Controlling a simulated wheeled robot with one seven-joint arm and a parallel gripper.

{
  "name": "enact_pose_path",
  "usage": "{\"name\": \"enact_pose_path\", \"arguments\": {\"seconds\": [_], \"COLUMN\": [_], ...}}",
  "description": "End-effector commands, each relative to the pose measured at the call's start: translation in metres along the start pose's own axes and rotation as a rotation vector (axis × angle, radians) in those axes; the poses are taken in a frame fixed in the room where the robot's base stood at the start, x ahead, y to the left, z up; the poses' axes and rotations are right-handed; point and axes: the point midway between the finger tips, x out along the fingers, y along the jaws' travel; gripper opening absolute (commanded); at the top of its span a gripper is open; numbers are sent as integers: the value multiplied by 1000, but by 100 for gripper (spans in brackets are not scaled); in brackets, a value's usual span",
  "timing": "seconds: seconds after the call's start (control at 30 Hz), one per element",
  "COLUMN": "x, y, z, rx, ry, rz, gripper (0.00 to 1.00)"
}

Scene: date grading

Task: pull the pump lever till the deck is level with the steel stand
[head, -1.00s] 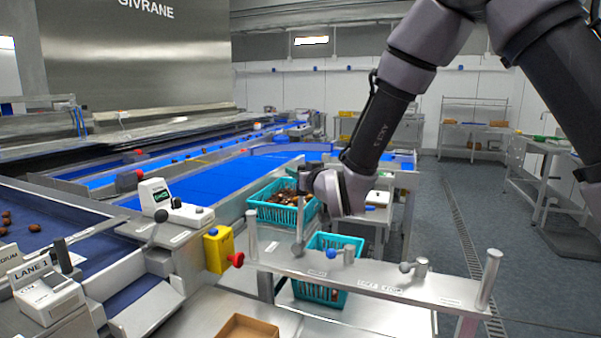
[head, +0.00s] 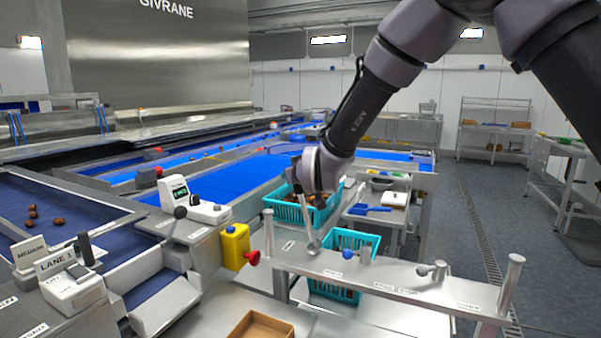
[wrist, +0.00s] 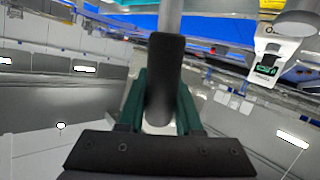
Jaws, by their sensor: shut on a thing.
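My gripper (head: 312,190) is shut on the dark handle (wrist: 165,80) of the pump lever. In the wrist view the handle stands between green finger pads, with a steel rod beyond it. In the head view the lever's rod (head: 312,232) runs down to a round pivot on a steel control shelf (head: 420,288). A lower teal crate (head: 348,236) shows behind and under this shelf. A steel stand (head: 397,212) behind it carries a white item and a blue scoop. Which surface is the deck, and how its height compares with the stand, I cannot tell.
Blue conveyors lie further left. Open floor (head: 470,225) is at right.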

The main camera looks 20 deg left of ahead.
Motion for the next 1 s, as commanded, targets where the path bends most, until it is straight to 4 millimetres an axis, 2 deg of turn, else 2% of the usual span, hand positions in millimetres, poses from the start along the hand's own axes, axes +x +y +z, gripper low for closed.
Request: {"name": "enact_pose_path", "arguments": {"seconds": [0.03,0.37,0.7,1.0], "x": [1,2,28,29], "y": [-7,-8,-34,-36], "z": [-1,-1,4,4], "rx": [-9,-16,-133,-144], "ry": [-5,-13,-130,-141], "rz": [-8,-7,5,4], "gripper": [0,0,0,0]}}
